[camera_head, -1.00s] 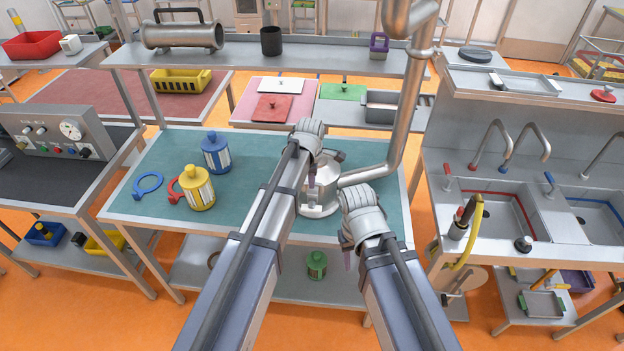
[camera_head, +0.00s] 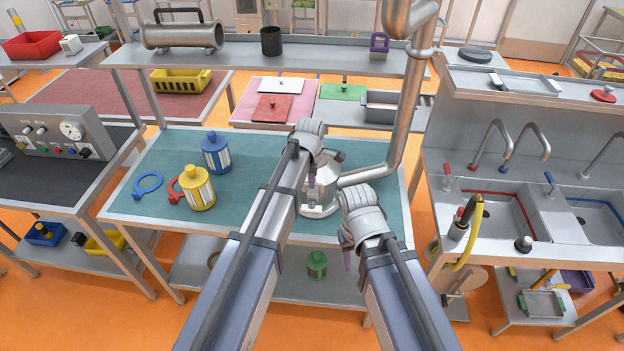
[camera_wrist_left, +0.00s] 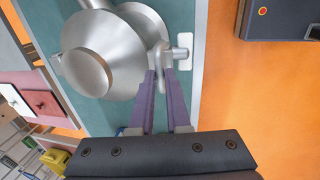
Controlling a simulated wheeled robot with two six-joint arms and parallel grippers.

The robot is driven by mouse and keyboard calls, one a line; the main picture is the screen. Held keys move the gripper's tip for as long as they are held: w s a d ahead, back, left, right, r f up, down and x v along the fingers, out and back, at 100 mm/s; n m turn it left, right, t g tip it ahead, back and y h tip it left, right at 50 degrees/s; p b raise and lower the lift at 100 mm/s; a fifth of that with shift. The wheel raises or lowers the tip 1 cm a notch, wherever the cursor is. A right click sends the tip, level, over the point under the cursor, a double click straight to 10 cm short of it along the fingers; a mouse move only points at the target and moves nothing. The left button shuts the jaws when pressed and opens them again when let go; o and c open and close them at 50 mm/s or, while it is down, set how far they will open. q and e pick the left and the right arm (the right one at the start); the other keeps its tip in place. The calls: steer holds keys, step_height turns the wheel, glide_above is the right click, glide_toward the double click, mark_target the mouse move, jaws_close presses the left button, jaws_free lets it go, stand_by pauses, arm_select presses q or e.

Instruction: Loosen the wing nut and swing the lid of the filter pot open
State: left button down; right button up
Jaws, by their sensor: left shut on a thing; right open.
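The filter pot (camera_head: 318,207) is a silver metal vessel on the teal bench, partly hidden behind my left gripper (camera_head: 310,190). Its lid appears down on the pot. In the left wrist view the rounded metal pot (camera_wrist_left: 112,48) fills the upper left, with the small metal wing nut (camera_wrist_left: 163,52) at its side. My left gripper's purple fingers (camera_wrist_left: 162,75) are shut on the wing nut, whose lower part they hide. My right gripper (camera_head: 346,258) is open and empty, in front of the pot and to its right, fingers down.
A thick steel pipe (camera_head: 398,120) rises behind and right of the pot. A sink unit (camera_head: 500,210) stands right.

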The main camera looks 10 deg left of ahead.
arm_select(q)
steer(key=shift+r, duration=0.15)
steer(key=shift+w+r+p, duration=0.15)
steer(key=shift+r+p, duration=0.25)
steer(key=shift+p, duration=0.15)
steer(key=w+r+p, duration=0.1)
steer(key=r+p, duration=0.1)
steer(key=w+r+p, duration=0.1)
steer(key=r+p, duration=0.1)
steer(key=w+r+p, duration=0.1)
steer(key=r+p, duration=0.1)
steer(key=shift+r, duration=0.2)
steer(key=w+r+p, duration=0.4)
steer(key=shift+w, duration=0.3)
